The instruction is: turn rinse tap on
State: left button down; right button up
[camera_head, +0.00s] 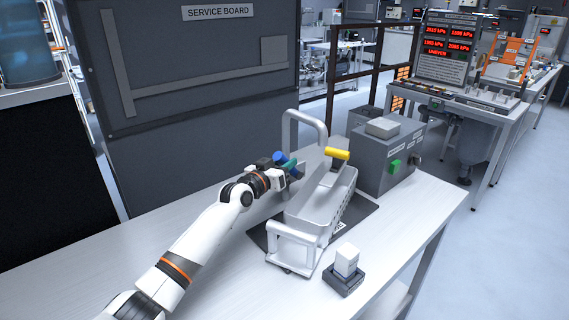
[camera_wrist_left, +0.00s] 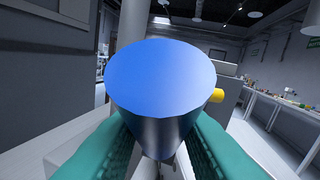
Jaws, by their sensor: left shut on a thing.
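The rinse tap stands on the table as a pale curved spout (camera_head: 304,118) over a light grey basin (camera_head: 318,205). A blue knob (camera_head: 281,159) is at the spout's left side. My left gripper (camera_head: 291,168) is at this knob. In the left wrist view the blue knob (camera_wrist_left: 160,85) fills the middle, between the two green finger pads (camera_wrist_left: 160,150), and the gripper is shut on it. A yellow piece (camera_head: 337,153) sticks out near the spout, and it also shows in the left wrist view (camera_wrist_left: 216,96). My right gripper is not in view.
A grey box with a green button (camera_head: 394,167) stands right of the basin. A white block (camera_head: 346,259) sits on a dark base near the table's front edge. The service board (camera_head: 200,70) rises behind. The white table (camera_head: 235,285) is clear at front left.

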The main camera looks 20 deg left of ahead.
pick_arm(q)
jog(key=g+p, duration=0.1)
jog(key=p, duration=0.1)
jog(key=w+r+g+y+p, duration=0.1)
jog(key=p, duration=0.2)
jog(key=d+r+g+p, duration=0.1)
jog(key=p, duration=0.1)
jog(key=shift+w+m+p, duration=0.3)
jog(key=shift+m+p, duration=0.1)
jog(key=shift+w+d+g+y+p, duration=0.2)
jog(key=shift+w+g+y+p, duration=0.1)
jog(key=shift+g+y+p, duration=0.3)
jog(key=shift+w+d+f+m+g+y+p, duration=0.2)
jog(key=shift+w+d+m+g+y+p, duration=0.15)
jog(key=shift+g+p, duration=0.4)
jog(key=shift+w+g, duration=0.1)
jog(key=shift+g, duration=0.15)
jog(key=c, duration=1.2)
grip_release()
jog(key=shift+c, duration=0.2)
jog(key=shift+o, duration=0.5)
